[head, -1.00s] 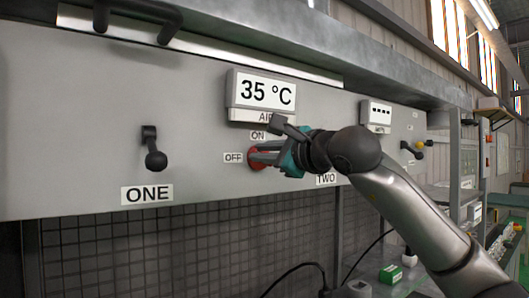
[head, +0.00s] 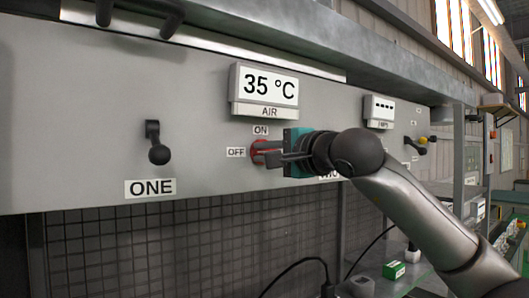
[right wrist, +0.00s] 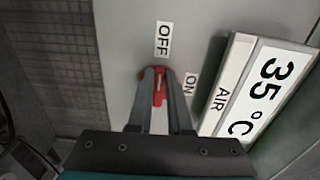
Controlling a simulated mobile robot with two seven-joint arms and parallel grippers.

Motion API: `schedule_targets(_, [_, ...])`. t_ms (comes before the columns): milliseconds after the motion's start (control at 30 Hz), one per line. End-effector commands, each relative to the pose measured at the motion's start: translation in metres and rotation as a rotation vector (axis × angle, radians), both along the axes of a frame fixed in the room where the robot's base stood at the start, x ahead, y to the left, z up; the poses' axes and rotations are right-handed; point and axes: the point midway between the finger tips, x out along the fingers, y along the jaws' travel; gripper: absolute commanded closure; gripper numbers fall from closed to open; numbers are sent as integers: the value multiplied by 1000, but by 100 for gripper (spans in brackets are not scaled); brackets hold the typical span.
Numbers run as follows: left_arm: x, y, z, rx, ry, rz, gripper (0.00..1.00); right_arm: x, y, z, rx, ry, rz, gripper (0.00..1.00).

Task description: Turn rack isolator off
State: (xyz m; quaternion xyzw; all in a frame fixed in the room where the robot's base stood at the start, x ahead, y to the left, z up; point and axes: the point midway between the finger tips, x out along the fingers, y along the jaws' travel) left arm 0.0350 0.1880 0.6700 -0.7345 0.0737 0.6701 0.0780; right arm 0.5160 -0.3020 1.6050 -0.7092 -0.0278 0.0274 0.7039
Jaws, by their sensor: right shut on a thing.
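The rack isolator is a red rotary switch (head: 258,151) on the grey panel, with an OFF label (head: 236,152) to its left and an ON label (head: 261,130) above it. My right gripper (head: 264,153) is at the switch, its fingers closed around the red handle. The right wrist view shows the red handle (right wrist: 159,86) between the two fingertips (right wrist: 160,82). There the handle lies roughly in line with the OFF label (right wrist: 163,38), and the ON label (right wrist: 190,84) is off to the side. The fingers hide part of the switch. My left gripper is not in view.
A display reading 35 °C (head: 268,86) sticks out from the panel above the switch. A black lever (head: 157,145) above the ONE label (head: 150,187) is on the left. My right arm covers part of another label below the gripper. A small green box (head: 394,269) is lower right.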

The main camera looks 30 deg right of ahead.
Motion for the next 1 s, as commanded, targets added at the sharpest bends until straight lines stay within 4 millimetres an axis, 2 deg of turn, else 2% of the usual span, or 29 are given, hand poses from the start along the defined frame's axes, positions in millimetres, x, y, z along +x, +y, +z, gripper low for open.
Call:
schedule_targets(400, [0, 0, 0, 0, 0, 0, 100, 0, 1, -1, -11, -1, 2, 100])
schedule_targets(433, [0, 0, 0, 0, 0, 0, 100, 0, 1, -1, -11, 0, 2, 80])
schedule_targets(667, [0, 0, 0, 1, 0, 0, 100, 0, 1, -1, -9, 0, 1, 54])
schedule_targets(1000, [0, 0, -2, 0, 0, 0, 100, -4, -1, -1, -8, -2, 0, 52])
